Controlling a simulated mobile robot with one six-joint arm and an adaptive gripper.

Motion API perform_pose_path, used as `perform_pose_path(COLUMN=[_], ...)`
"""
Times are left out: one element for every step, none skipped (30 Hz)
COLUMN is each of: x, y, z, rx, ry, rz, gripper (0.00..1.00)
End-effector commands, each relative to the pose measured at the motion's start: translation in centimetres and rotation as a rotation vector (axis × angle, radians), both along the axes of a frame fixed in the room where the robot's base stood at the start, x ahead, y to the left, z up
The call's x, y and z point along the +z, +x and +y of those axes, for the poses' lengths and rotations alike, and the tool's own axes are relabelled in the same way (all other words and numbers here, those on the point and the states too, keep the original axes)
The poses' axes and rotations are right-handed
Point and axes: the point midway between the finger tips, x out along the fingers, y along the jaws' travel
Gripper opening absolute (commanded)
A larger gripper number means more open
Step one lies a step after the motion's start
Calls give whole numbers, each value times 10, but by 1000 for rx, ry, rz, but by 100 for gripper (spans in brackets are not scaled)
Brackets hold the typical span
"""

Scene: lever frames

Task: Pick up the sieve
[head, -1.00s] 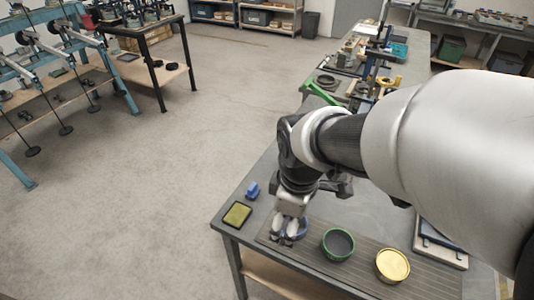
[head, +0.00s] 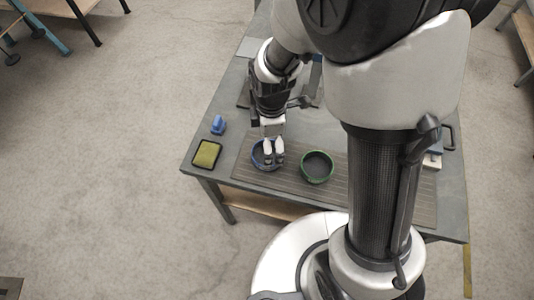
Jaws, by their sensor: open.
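Two round, sieve-like pans stand on a slatted mat on the table in the head view. One has a blue rim (head: 256,160) and the other has a green rim (head: 317,180) with a dark inside. My gripper (head: 268,160) points down over the blue-rimmed pan, with its fingers apart at or inside the rim. The fingers hide part of that pan. I cannot tell whether they touch it. The green-rimmed pan is just right of my gripper, apart from it.
A yellow pad in a black tray (head: 207,153) and a small blue object (head: 217,125) lie left of my gripper. The slatted mat (head: 345,190) has bare room right of the green-rimmed pan. My arm hides much of the table's right side.

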Motion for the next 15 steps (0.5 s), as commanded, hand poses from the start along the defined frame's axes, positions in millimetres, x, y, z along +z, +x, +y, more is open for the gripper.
perform_pose_path(x=[-4,-5,-6,-7,-9,-11,-14,-18,-23,-28,-33,-39,-44,-49,-54], y=[0,0,0,0,-1,-1,-1,-2,-3,-4,-5,-6,-6,-6,-6], z=[0,0,0,0,1,1,2,3,5,6,7,9,10,9,9], rx=[0,0,0,0,0,0,0,0,1,1,1,2,1,0,0], ry=[0,0,0,0,0,0,0,0,-1,-1,-1,-1,-1,-1,-1], rz=[1,0,0,0,0,1,1,1,2,3,3,3,3,4,3], gripper=[99,99,99,99,99,99,99,99,99,99,99,99,99,99,99])
